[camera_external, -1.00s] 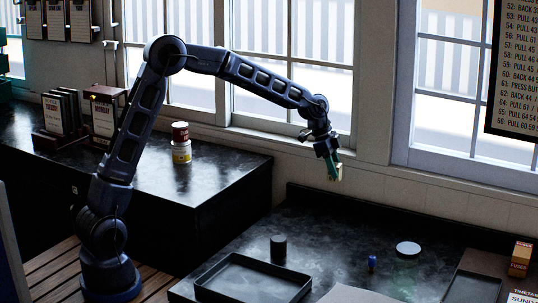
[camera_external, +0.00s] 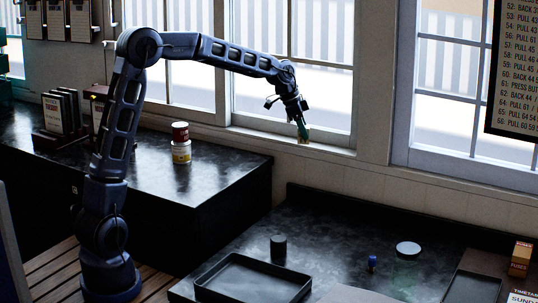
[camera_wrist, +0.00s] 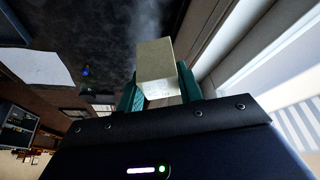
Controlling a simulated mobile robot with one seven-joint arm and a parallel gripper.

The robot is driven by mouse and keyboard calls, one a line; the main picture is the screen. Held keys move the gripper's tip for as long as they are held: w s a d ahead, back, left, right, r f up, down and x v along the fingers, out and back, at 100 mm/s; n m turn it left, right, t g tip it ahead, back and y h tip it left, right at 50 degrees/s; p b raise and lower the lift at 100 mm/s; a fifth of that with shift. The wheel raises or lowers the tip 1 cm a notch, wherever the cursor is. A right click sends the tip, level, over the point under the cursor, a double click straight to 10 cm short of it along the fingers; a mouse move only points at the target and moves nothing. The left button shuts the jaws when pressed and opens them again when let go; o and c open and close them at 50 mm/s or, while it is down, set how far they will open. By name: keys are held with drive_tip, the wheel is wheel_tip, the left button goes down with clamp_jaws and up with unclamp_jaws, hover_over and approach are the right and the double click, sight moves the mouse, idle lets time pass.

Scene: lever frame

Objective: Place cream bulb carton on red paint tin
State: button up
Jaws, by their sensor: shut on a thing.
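The cream bulb carton (camera_wrist: 156,62) is a small pale box between the green fingers of my gripper (camera_wrist: 158,88) in the wrist view. The gripper is shut on it. In the external view my gripper (camera_external: 302,128) hangs in front of the window, with the carton (camera_external: 303,138) at its tip, clear of any surface. The red paint tin (camera_external: 180,131) stands on a white and yellow tin (camera_external: 181,153) on the left dark counter, to the left of my gripper and well apart from it.
The left counter (camera_external: 225,165) has bare room right of the tins. A card rack (camera_external: 62,117) stands at its left. The lower right counter holds a black tray (camera_external: 250,283), a dark cylinder (camera_external: 278,246), a blue item (camera_external: 372,262) and a pale disc (camera_external: 408,249).

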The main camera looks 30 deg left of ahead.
drive_tip(key=s+a+r+n+t+y, duration=0.1)
drive_tip(key=a+r+n, duration=0.2)
drive_tip(key=a+r, duration=0.55)
drive_tip(key=s+a+r+n+t+y, duration=0.1)
drive_tip(key=s+a+r+n, duration=0.15)
drive_tip(key=a, duration=1.15)
drive_tip(key=s+a+r+n+y, duration=0.1)
drive_tip(key=a+r+n, duration=0.4)
drive_tip(key=a, duration=0.7)
drive_tip(key=s+a+r+n+y, duration=0.1)
drive_tip(key=s+a+r, duration=0.2)
drive_tip(key=a, duration=0.2)
drive_tip(key=s+a+r+n, duration=0.1)
drive_tip(key=s+a+r, duration=0.2)
drive_tip(key=a, duration=0.2)
hover_over(183, 123)
drive_tip(key=s, duration=0.2)
drive_tip(key=shift+t, duration=0.3)
wheel_tip(183, 123, down, 20)
drive_tip(key=shift+w, duration=0.15)
drive_tip(key=shift+f, duration=0.1)
drive_tip(key=o, duration=1)
drive_tip(key=shift+c, duration=0.2)
